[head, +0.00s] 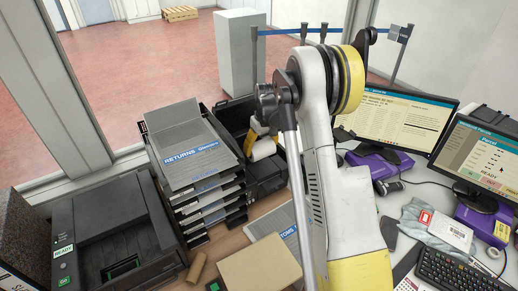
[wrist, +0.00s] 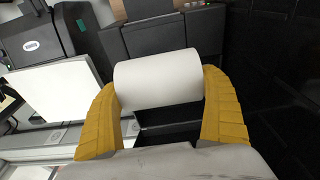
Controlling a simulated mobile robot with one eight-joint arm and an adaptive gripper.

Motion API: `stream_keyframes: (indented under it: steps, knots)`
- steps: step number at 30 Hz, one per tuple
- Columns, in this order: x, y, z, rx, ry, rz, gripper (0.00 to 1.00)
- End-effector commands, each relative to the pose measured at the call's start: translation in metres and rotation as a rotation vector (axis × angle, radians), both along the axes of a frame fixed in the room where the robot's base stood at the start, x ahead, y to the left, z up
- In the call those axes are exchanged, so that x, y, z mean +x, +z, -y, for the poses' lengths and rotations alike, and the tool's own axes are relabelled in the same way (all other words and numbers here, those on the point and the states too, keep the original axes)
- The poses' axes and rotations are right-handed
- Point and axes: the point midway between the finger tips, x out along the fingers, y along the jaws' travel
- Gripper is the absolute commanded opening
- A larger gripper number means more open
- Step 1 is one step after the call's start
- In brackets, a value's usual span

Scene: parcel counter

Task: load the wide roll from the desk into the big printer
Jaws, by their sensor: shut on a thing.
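My gripper (wrist: 158,82) has yellow ribbed fingers, shut on the two ends of a white roll (wrist: 150,72). The roll also shows in the head view (head: 264,149), small and partly hidden behind my arm. It is held above a black machine with a raised lid (head: 235,118), which looks like the big printer; its dark open bay shows below the roll in the wrist view (wrist: 168,118). The roll appears apart from the bay floor, but its exact height is hard to tell. My arm hides part of the machine.
A stack of trays topped by a RETURNS sheet (head: 185,150) stands close left of the open machine. Another black machine (head: 115,240) marked READY is at the front left. A brown tube (head: 197,268), cardboard box (head: 258,268), monitors (head: 398,122) and keyboard (head: 450,278) crowd the desk.

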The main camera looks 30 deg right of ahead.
Motion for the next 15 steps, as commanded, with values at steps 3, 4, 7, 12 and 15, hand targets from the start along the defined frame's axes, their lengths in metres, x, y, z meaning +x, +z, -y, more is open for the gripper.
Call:
stream_keyframes:
  steps: [3,4,7,12,15]
  knots:
    - [0.002,-0.002,0.000,0.000,0.000,0.000,0.47]
    - [0.003,-0.003,0.000,0.000,0.000,0.000,0.47]
    - [0.008,-0.008,-0.001,0.000,0.000,0.000,0.47]
    - [0.024,-0.023,-0.002,0.000,0.000,0.000,0.47]
    - [0.034,-0.031,-0.002,0.000,0.000,0.000,0.47]
